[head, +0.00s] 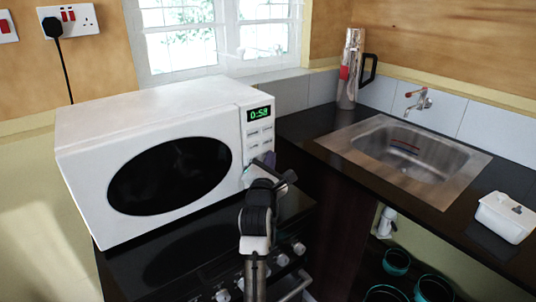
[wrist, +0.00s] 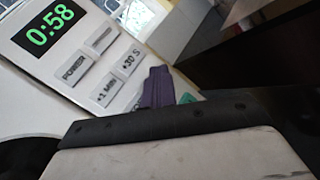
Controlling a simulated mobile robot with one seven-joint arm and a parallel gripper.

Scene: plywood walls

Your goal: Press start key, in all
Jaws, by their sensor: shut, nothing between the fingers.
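The white microwave (head: 95,130) stands on a black cooker, with its dark oval window facing me. Its green display (head: 259,114) reads 0:58, and the wrist view shows the same reading. My gripper (head: 268,159) is shut and empty at the lower part of the keypad. In the wrist view its purple fingertips (wrist: 157,88) lie over the lower keys. A small green patch (wrist: 187,98) shows beside them, perhaps the start key, mostly hidden. The POWER key (wrist: 75,68), +1 MIN and +30 S keys are in clear view. I cannot tell whether the fingertips touch a key.
Right of the microwave is a dark counter with a steel sink (head: 415,155), a tall silver flask (head: 350,70) and a white box (head: 505,217). Cooker knobs (head: 283,260) lie below my arm. Teal-rimmed pots (head: 397,261) sit under the counter.

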